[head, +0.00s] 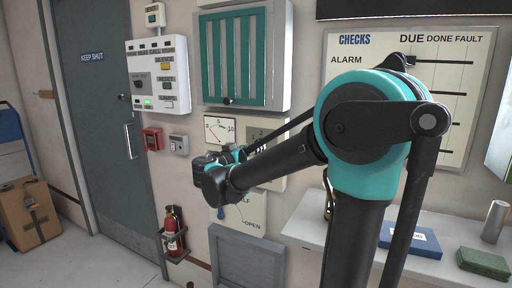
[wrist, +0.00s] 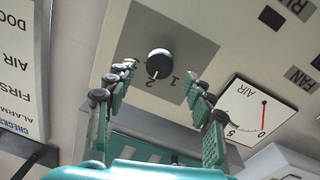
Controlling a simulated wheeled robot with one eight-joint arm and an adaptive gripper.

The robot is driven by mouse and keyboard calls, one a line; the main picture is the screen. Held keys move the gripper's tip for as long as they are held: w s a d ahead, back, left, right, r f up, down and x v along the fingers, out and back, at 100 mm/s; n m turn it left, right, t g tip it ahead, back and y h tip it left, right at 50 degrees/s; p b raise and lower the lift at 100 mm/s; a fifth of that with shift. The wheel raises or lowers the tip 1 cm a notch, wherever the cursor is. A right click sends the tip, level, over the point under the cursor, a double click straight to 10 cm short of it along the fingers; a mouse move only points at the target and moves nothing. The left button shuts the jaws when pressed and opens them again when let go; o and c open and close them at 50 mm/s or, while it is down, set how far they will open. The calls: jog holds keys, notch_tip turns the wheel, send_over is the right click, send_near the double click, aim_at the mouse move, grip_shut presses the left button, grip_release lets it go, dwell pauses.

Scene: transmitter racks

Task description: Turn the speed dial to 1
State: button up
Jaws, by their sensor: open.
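The speed dial (wrist: 159,63) is a dark round knob with a pale front on a grey square plate, seen upside down in the wrist view. Its white mark points to the "2"; the "1" is printed beside it to the right. My gripper (wrist: 160,74) is open, its two teal and grey fingers on either side of the dial in the picture, with nothing between them. I cannot tell how far the tips are from the panel. In the head view my arm covers the dial; only part of its plate (head: 256,133) with a "2" shows.
An air gauge (wrist: 252,108) with a red needle is right of the fingers in the wrist view. In the head view, a teal shuttered box (head: 246,55) is above, a fire extinguisher (head: 173,232) lower left, and a shelf (head: 310,222) at right.

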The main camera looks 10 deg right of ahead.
jog(key=x, duration=0.3)
jog(key=c, duration=1.2)
